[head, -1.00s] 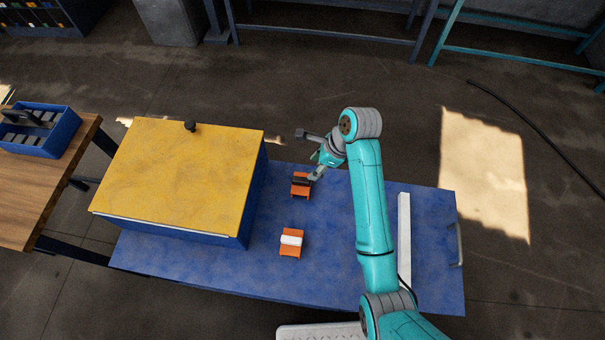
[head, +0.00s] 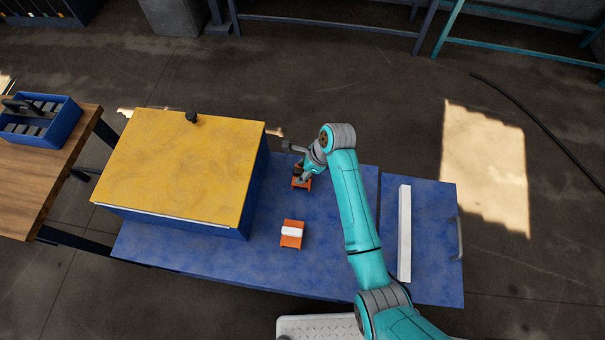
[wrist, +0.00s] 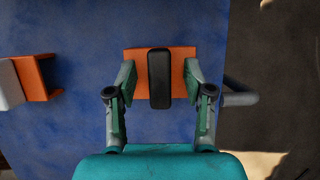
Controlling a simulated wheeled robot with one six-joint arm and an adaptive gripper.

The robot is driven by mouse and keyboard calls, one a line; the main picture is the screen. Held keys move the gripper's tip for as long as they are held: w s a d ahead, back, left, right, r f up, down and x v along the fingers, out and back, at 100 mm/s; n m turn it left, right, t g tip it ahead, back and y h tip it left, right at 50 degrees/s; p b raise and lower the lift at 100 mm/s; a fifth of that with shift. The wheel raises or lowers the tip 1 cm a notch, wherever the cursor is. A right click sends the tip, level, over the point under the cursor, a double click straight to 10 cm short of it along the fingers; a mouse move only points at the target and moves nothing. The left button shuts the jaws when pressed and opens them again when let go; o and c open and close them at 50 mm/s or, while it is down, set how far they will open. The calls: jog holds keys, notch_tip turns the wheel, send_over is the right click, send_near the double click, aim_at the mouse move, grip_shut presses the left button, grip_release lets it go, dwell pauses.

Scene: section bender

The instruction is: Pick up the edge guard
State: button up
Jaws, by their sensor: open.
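A dark, rounded oblong piece (wrist: 158,78), which may be the edge guard, lies across an orange holder (wrist: 135,62). My gripper (wrist: 159,82) is open, with one finger on each side of the dark piece and a gap between each finger and it. In the head view my gripper (head: 305,172) is over this holder (head: 302,185) and hides much of it. A second orange holder (head: 290,242) with a white block (head: 292,231) on it stands nearer; it also shows at the left of the wrist view (wrist: 38,78).
The blue bench top (head: 215,262) carries a large blue box with a yellow lid (head: 185,170) to the left. A long white bar (head: 404,235) lies to the right. A wooden table with a blue bin (head: 40,125) is far left.

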grip_shut()
dwell(0.3)
